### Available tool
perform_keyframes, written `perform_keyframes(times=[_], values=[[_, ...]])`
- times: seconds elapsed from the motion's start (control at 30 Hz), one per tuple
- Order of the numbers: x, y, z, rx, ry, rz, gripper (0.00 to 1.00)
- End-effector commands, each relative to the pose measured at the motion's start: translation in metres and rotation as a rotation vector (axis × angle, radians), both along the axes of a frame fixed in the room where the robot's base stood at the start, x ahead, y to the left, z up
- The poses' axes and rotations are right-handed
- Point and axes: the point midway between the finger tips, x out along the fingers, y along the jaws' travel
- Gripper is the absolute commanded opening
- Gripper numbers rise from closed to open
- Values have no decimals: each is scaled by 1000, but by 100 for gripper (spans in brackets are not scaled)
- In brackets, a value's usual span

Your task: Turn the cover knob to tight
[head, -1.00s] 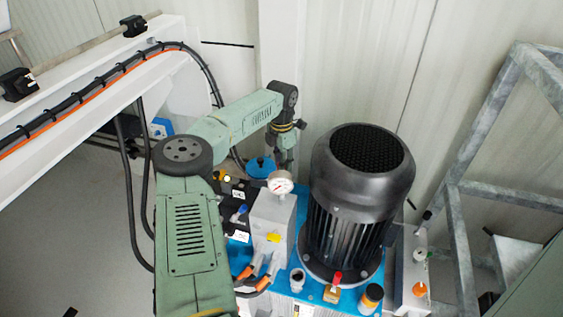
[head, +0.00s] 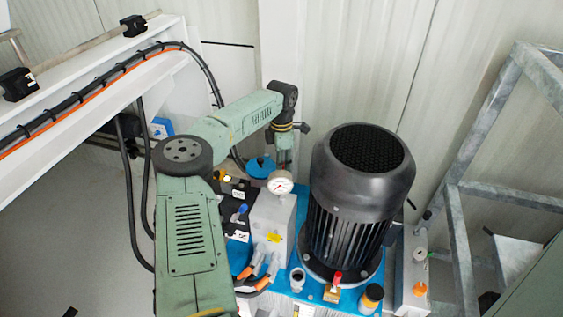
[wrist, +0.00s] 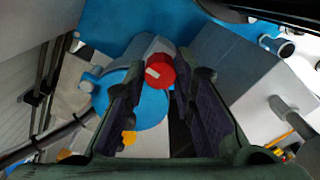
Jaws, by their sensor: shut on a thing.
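A red round knob (wrist: 158,72) with a white mark shows in the wrist view, at the edge of a blue round cover (wrist: 128,102). My gripper (wrist: 161,78) has its two dark fingers on either side of the red knob and is shut on it. The blue cover also shows in the head view (head: 259,169), left of my wrist. In the head view my gripper (head: 282,158) points down behind the pressure gauge, and its fingertips and the red knob are hidden there.
A large black motor (head: 357,195) stands close right of my gripper. A pressure gauge (head: 280,182) on a grey block (head: 270,222) stands in front of it. A white beam with cables (head: 100,95) is at the left, and a galvanized frame (head: 455,215) at the right.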

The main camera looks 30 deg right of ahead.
Motion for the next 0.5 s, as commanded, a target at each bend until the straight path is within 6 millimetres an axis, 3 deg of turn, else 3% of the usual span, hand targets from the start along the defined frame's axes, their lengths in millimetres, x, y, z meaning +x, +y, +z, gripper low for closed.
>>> perform_keyframes(times=[0.07,0.1,0.4,0.5], values=[[0,-1,1,-4,-2,-1,0],[0,-1,1,-4,-2,-1,25],[0,-1,0,-1,-1,0,44],[0,0,0,0,-1,0,44]])
